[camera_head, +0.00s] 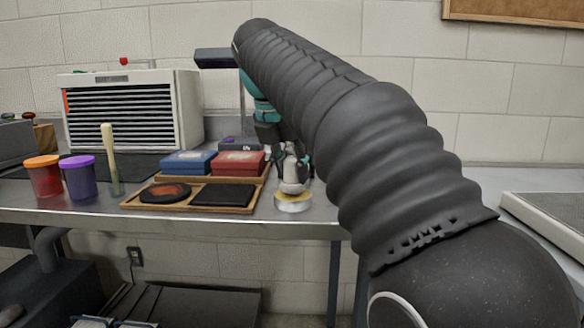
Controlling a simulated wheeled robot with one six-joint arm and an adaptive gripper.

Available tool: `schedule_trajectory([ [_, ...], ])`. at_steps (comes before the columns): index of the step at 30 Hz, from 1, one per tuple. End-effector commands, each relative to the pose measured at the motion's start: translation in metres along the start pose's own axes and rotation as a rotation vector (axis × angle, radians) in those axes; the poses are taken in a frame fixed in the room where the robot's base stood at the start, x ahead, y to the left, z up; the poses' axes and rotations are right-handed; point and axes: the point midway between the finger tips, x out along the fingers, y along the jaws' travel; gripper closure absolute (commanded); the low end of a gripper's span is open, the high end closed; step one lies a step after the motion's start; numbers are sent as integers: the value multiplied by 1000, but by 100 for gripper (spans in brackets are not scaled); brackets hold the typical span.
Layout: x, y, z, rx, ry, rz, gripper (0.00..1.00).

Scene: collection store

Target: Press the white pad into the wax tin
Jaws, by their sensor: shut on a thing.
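My gripper (291,170) points down near the front edge of the metal table, right of the wooden tray. It is shut on the white pad (292,187), which is upright and small in the view. The wax tin (294,207) is a round silvery tin with yellow wax showing at its top, directly below the pad. The pad's underside is at the wax surface in this view; I cannot tell whether it touches or hovers just above. My arm hides the area behind and right of the gripper.
A wooden tray (246,209) with a round dark item (166,193) and a black pad (222,195) lies left of the tin. Blue (188,162) and red boxes (238,163) stand behind it. Red (43,180) and purple tubs (80,182) are further left.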

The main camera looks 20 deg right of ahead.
Motion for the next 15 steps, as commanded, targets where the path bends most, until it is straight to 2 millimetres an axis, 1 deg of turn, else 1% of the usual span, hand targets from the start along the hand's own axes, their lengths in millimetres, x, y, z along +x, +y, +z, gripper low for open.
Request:
schedule_trajectory([
  [15,5,0,-2,0,0,0,95],
])
